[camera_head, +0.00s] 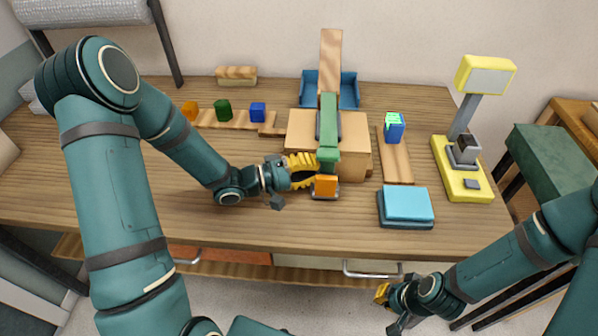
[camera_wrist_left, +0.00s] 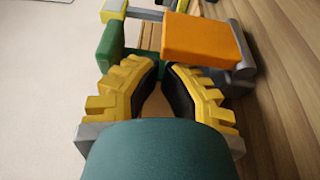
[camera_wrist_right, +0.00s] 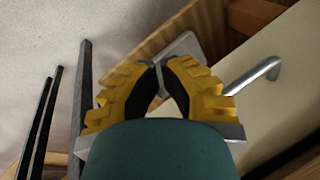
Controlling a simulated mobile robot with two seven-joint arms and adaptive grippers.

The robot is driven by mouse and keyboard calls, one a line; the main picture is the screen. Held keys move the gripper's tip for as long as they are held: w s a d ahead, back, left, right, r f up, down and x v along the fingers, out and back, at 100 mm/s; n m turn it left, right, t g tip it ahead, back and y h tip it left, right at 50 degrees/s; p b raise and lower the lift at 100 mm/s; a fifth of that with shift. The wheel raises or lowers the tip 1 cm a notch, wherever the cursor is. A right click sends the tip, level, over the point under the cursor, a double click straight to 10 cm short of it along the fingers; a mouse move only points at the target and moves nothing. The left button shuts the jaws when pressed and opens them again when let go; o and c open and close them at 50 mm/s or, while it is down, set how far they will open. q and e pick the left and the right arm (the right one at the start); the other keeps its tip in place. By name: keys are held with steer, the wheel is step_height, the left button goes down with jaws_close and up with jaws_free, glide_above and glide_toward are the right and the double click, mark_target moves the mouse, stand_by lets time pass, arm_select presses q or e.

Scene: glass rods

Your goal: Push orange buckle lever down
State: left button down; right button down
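The orange buckle lever (camera_head: 326,186) is a block at the front end of a green strap (camera_head: 328,130) that runs over a wooden box (camera_head: 355,152) on the table. Its grey base sits at the box's front. My left gripper (camera_head: 316,173) is just left of the lever, fingertips close to it. In the left wrist view the lever (camera_wrist_left: 203,42) lies just past the fingertips (camera_wrist_left: 161,66), which look almost together with nothing between them. I cannot tell whether they touch it. My right gripper (camera_head: 381,292) is low in front of the table, empty, its tips (camera_wrist_right: 159,64) nearly meeting.
A blue pad stack (camera_head: 405,205) lies right of the lever. A wooden strip with a blue block (camera_head: 395,130) and a yellow lamp-like stand (camera_head: 462,170) are further right. Colored blocks (camera_head: 223,109) stand at the back left. Front left tabletop is clear. Drawer handles (camera_head: 372,271) stick out below.

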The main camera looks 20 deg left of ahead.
arm_select(q)
steer(key=shift+w+d, duration=0.1)
steer(key=shift+d, duration=0.05)
steer(key=shift+r, duration=0.1)
arm_select(e)
steer(key=shift+s+r, duration=0.1)
steer(key=shift+r, duration=0.15)
